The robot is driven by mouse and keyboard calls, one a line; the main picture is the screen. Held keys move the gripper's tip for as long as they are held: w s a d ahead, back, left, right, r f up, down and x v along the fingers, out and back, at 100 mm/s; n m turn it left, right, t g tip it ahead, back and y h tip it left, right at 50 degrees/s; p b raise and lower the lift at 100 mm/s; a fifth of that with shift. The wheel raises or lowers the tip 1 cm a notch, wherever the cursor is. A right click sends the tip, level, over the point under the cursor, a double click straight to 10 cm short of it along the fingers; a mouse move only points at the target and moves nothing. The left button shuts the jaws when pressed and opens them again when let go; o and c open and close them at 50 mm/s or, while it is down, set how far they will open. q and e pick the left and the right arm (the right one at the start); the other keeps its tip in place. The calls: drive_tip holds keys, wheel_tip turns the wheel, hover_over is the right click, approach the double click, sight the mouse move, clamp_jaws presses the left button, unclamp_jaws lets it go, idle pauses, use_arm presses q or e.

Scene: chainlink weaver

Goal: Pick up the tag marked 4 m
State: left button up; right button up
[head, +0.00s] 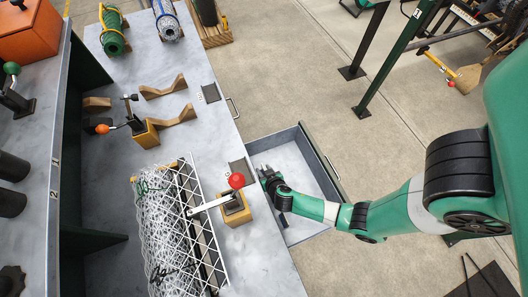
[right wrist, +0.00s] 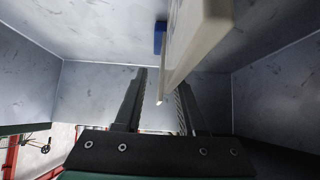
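My right gripper (head: 266,172) reaches down into an open grey drawer (head: 325,190) below the bench edge. In the right wrist view its two dark fingers (right wrist: 162,95) stand apart, open. A pale, flat, beige piece (right wrist: 195,45), seen nearly edge-on, comes down from the top, and its lower end lies between or just beyond the fingers. It may be a tag; no marking on it is readable, and contact with the fingers cannot be told. A small blue piece (right wrist: 160,37) shows beside it. No 4 m mark is readable in either view. My left gripper is out of view.
The grey bench (head: 205,150) holds a wire mesh roll (head: 165,235), a red-knobbed lever (head: 236,181), wooden cradles (head: 165,88) and a clamp with an orange handle (head: 103,129). Drawer walls (right wrist: 270,90) surround my right gripper. Open concrete floor lies to the right.

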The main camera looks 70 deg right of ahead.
clamp_jaws()
wheel_tip(320, 180, up, 9)
drive_tip(key=p, duration=0.4)
drive_tip(key=shift+r+p, duration=0.1)
drive_tip(key=shift+p, duration=0.25)
drive_tip(key=shift+r, duration=0.45)
